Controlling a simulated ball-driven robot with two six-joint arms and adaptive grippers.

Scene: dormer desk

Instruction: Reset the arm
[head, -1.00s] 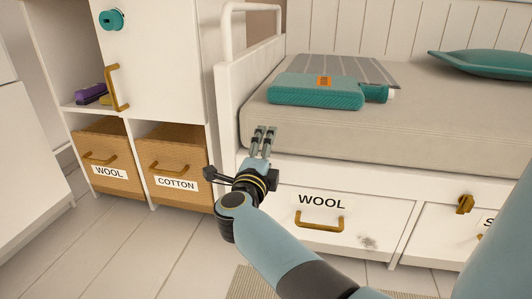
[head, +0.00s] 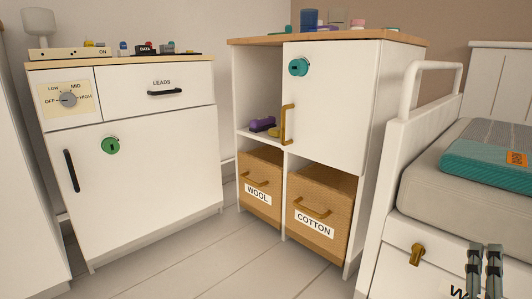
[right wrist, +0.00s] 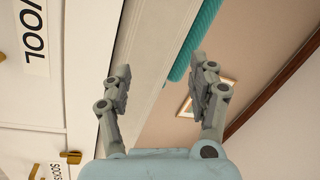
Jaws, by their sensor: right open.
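My right gripper (head: 484,271) is at the lower right corner of the head view, in front of the bed's drawer front (head: 400,265). In the right wrist view its two fingers (right wrist: 160,90) are spread apart with nothing between them. The rest of my right arm is out of the head view. My left gripper does not show in any frame.
A teal folded item (head: 495,165) lies on the bed mattress (head: 430,190). Left of the bed stands a cabinet with a white door (head: 335,110) and bins labelled wool (head: 260,190) and cotton (head: 317,222). Further left is a white cabinet (head: 150,180). Floor shows between.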

